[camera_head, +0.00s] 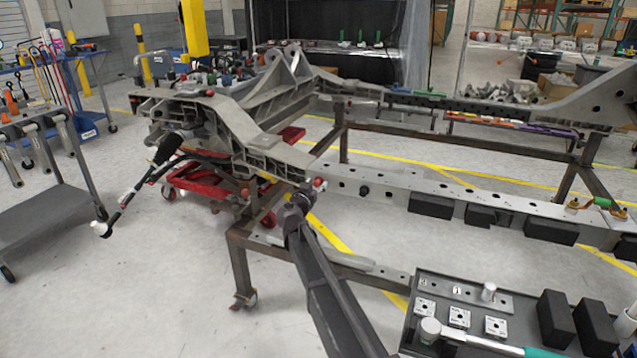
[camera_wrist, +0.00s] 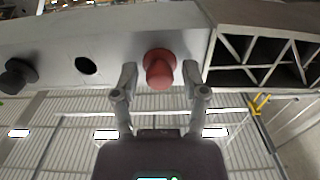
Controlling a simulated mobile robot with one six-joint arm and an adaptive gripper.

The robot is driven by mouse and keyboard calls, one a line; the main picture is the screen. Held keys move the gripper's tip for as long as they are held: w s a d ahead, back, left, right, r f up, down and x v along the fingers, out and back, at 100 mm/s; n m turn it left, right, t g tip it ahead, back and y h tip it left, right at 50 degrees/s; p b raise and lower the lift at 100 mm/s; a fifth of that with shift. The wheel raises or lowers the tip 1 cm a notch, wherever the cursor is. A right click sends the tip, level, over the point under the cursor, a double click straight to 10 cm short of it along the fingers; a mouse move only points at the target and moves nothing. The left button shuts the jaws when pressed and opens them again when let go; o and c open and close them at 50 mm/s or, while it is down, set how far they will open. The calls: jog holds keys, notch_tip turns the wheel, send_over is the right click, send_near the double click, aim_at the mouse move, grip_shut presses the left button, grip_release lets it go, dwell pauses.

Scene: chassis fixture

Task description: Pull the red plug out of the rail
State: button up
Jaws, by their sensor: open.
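The red plug (camera_wrist: 160,68) sits in the side face of the grey rail (camera_wrist: 120,40) in the wrist view. It also shows as a small red knob at the rail's near end in the head view (camera_head: 319,183). My gripper (camera_wrist: 160,82) is open, one finger to each side of the plug, with visible gaps between fingers and plug. In the head view my gripper (camera_head: 304,196) is close to the plug, at the end of my dark arm. Its fingers are too small there to judge depth.
An empty hole (camera_wrist: 86,65) and a black plug (camera_wrist: 18,76) are along the rail, beside the red plug. A ribbed frame section (camera_wrist: 262,55) adjoins on the other side. A parts tray (camera_head: 408,345) with blocks and a mallet stands at the lower right.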

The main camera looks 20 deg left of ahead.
aim_at(316, 185)
grip_shut()
jog(key=shift+s, duration=0.4)
jog(key=shift+s, duration=1.4)
jog(key=shift+s, duration=0.7)
